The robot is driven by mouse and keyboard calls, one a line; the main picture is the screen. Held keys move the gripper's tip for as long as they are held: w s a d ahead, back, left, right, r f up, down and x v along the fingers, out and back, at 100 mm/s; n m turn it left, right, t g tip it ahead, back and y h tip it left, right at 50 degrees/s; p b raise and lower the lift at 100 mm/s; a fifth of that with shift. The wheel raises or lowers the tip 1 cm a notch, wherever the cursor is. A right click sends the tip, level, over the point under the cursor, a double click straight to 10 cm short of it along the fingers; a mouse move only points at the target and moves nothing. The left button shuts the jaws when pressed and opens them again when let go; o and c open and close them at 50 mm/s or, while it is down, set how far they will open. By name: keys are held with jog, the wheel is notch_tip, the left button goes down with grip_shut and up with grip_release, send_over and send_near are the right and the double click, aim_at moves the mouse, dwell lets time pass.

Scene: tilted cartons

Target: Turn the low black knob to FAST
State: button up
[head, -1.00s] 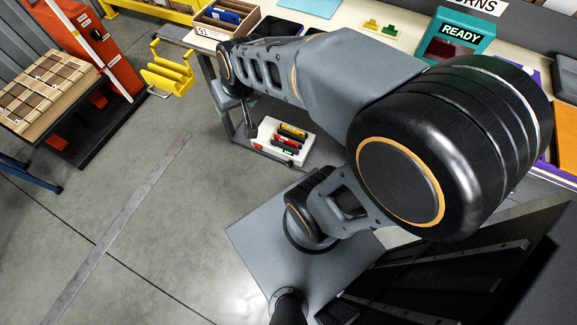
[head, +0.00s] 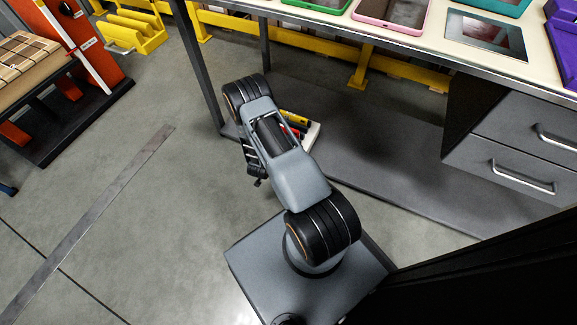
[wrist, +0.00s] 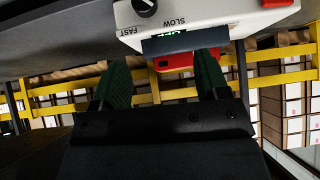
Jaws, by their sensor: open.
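A black knob (wrist: 144,6) sits on a white box (wrist: 210,12) at the top of the wrist view, cut by the frame's edge. FAST is printed to its lower left and SLOW to its lower right. I cannot tell where its pointer stands. My gripper (wrist: 162,62) is open, its two green-lined fingers apart below the box and not around the knob. A dark bar and a red piece show behind the fingertips. In the head view the white box (head: 313,135) stands on the low shelf, mostly hidden by my arm, with red and yellow pieces on it.
An orange cabinet (head: 88,45) at the upper left has another black knob (head: 66,9). The table (head: 470,58) has a drawer unit (head: 520,150) at right. Yellow rails (head: 300,38) run behind it.

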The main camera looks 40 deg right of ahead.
jog(key=shift+h, duration=0.4)
jog(key=shift+s+a+f+b+x, duration=0.1)
jog(key=shift+s+f+b+x, duration=0.25)
jog(key=shift+b+x, duration=1.55)
jog(key=shift+s+a+f+b+x, duration=0.15)
jog(key=shift+s+b+x, duration=0.3)
jog(key=shift+x, duration=2.8)
jog(key=shift+s+d+f+b+x, duration=0.1)
jog(key=shift+s+f+b+x, duration=0.3)
jog(key=shift+b+x, duration=1.45)
jog(key=shift+w+d+f+p, duration=0.25)
jog(key=shift+d+f+p, duration=0.2)
jog(key=shift+p, duration=0.3)
jog(key=shift+c, duration=0.4)
jog(key=c, duration=0.8)
